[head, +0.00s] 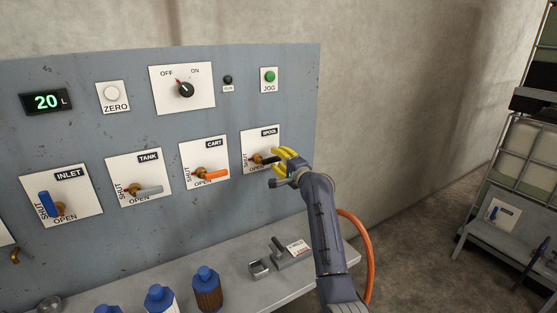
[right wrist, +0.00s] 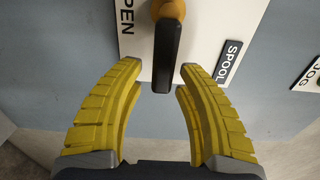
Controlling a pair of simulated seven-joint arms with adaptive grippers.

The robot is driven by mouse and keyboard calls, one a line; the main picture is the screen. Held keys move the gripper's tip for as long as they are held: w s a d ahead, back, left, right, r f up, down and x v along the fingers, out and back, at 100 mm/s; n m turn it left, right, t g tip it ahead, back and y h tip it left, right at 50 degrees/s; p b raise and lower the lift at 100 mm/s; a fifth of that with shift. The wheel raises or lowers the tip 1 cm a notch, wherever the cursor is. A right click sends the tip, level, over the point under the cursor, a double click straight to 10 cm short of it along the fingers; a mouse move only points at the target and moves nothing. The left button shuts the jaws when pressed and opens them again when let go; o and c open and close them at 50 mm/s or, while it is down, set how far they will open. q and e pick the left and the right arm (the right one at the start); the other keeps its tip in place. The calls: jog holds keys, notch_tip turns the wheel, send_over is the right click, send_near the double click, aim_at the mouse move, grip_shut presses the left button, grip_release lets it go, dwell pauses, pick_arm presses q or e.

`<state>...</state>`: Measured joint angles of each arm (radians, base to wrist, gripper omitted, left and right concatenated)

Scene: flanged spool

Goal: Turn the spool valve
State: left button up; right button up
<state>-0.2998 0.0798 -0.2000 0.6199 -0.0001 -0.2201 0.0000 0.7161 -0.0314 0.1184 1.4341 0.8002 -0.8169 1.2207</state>
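The spool valve is a black lever (head: 268,160) on a brass hub, on a white plate labelled SPOOL (head: 270,132). In the head view the lever points right, towards OPEN's side of the plate, partly hidden by my fingers. In the right wrist view the black lever (right wrist: 167,55) hangs from the hub (right wrist: 168,9) with its free end between my fingertips. My right gripper (head: 277,161) is at the lever, its yellow fingers open. In the right wrist view the gripper (right wrist: 160,72) shows a gap on both sides of the lever. My left gripper is not in view.
To the left are the CART valve (head: 212,175) with an orange lever, the TANK valve (head: 148,191) and the INLET valve (head: 48,205). A shelf below holds blue-capped bottles (head: 207,288) and a grey latch (head: 279,250). An orange hose (head: 360,240) hangs behind my right arm.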

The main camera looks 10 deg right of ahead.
jog(key=shift+o, duration=0.3)
jog(key=shift+s, duration=0.1)
jog(key=v, duration=1.2)
